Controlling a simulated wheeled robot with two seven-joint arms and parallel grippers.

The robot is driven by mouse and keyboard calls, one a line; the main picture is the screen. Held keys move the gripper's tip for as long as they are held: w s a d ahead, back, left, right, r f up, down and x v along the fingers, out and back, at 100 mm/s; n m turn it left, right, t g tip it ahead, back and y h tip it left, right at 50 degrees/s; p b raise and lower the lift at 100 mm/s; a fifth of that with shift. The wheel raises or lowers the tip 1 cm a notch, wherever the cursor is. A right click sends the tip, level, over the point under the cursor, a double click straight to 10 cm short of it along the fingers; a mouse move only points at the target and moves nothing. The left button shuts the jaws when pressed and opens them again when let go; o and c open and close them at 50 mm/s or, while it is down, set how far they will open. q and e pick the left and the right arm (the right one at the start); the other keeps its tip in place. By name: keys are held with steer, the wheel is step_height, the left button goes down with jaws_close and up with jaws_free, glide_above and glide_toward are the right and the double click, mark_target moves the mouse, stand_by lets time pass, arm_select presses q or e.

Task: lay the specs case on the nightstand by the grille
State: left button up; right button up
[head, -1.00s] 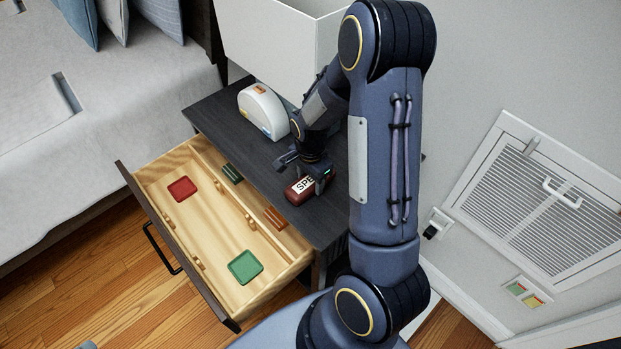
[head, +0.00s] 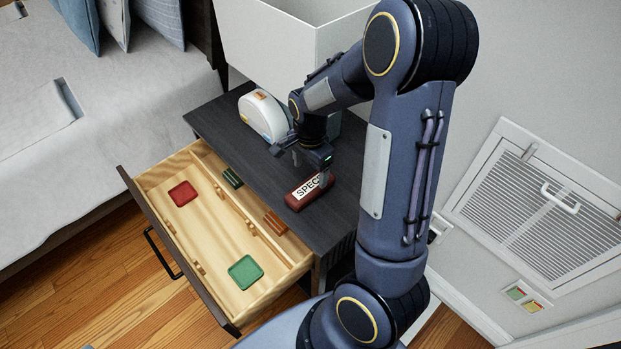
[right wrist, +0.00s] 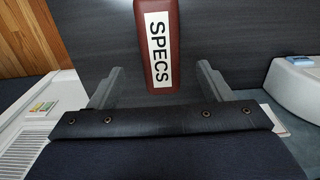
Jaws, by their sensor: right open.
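The specs case (head: 299,198) is a dark red box with a white SPECS label. It lies flat on the dark top of the nightstand (head: 343,220), near the edge above the open drawer. In the right wrist view the case (right wrist: 173,78) lies ahead of and between the two fingers. My right gripper (head: 311,160) is open and empty, just behind and above the case, apart from it. It also shows in the right wrist view (right wrist: 158,88). The grille (head: 540,210) is a white slatted panel low on the wall at the right. My left gripper is not in view.
The nightstand's drawer (head: 225,240) stands open, with a red tray (head: 183,193), a green tray (head: 245,271) and small dark green and brown items. A white rounded device (head: 263,115) and a white lampshade (head: 285,45) stand behind. The bed (head: 90,130) is at left.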

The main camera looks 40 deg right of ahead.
mark_target(310, 186)
steer(key=s+a+r+n+t+y, duration=0.2)
steer(key=s+a+r+n, duration=0.25)
steer(key=r, duration=0.25)
steer(key=s+a+r+n+t+y, duration=0.1)
steer(key=s+a+r+n+t, duration=0.15)
steer(key=s+r+n, duration=0.35)
steer(key=s+a+r+n+t, duration=0.1)
steer(key=s+a+r+n, duration=0.1)
steer(key=s+a+n, duration=0.3)
steer(key=shift+s+a+y, duration=0.4)
steer(key=shift+s+a, duration=0.05)
steer(key=shift+r, duration=0.1)
